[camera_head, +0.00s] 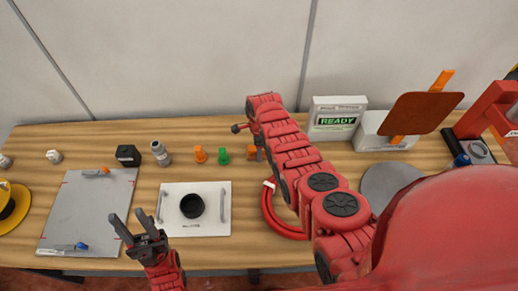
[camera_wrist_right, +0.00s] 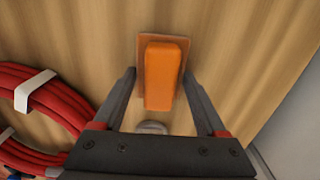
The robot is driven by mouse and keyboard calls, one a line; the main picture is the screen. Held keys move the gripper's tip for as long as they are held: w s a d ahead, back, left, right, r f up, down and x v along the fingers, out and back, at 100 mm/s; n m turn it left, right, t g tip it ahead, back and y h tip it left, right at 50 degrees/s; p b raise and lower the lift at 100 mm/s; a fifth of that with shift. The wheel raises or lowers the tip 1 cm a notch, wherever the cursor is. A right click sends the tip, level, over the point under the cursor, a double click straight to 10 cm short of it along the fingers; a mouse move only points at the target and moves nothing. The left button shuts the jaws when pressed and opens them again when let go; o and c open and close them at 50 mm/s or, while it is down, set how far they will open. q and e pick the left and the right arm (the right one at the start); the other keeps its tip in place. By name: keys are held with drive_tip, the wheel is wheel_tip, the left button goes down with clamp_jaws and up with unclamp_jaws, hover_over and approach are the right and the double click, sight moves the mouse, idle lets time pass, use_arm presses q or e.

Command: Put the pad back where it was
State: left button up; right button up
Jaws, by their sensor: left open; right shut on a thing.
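The pad shows in the right wrist view as an orange block (camera_wrist_right: 165,78) on a thin brown plate (camera_wrist_right: 140,42). My right gripper (camera_wrist_right: 160,72) is shut on its orange block, one finger on each side. The wood table top lies below it. In the head view my right arm reaches over the table's middle, and an orange piece (camera_head: 251,153) shows beside its lower end, partly hidden. My left gripper (camera_head: 139,233) is open and empty, at the near edge between the grey board and the white plate.
A red cable coil (camera_head: 273,221) lies near my right arm. An orange peg (camera_head: 200,155) and a green peg (camera_head: 223,155) stand left of it. A READY display (camera_head: 337,120) and a tilted brown panel (camera_head: 422,112) are at the right. A white plate (camera_head: 174,224) lies front left.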

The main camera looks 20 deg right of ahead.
drive_tip(key=o, duration=1.2)
drive_tip(key=shift+f, duration=0.15)
drive_tip(key=shift+o, duration=0.2)
